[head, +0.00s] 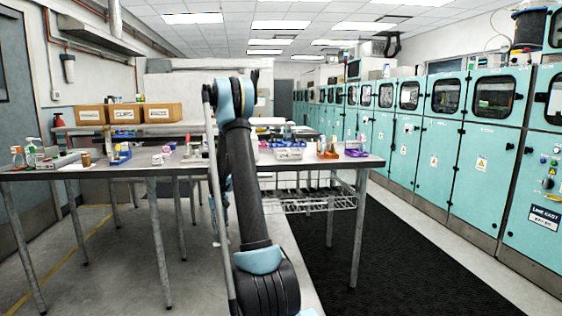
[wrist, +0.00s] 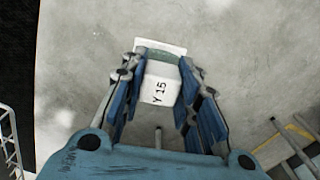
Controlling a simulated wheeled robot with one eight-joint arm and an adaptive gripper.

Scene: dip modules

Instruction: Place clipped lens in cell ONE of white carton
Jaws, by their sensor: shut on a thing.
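In the wrist view my gripper (wrist: 160,73) is shut on a small white piece marked "Y 15" (wrist: 159,92), with a green band and a pale plate at its far end. I take this piece for the clipped lens, though no glass shows. It is held above bare grey floor. In the head view a small white open container (head: 289,154) stands on the table right of my arm. It may be the white carton; its cells and their labels are too small to read. My gripper cannot be made out clearly in the head view.
The long grey table (head: 125,162) holds bottles and a blue rack (head: 121,155) at left, and an orange item (head: 328,152) and purple tray (head: 356,152) at right. Cardboard boxes (head: 126,114) stand behind. A wire shelf (head: 310,200) hangs below the tabletop. Teal cabinets (head: 443,140) line the right.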

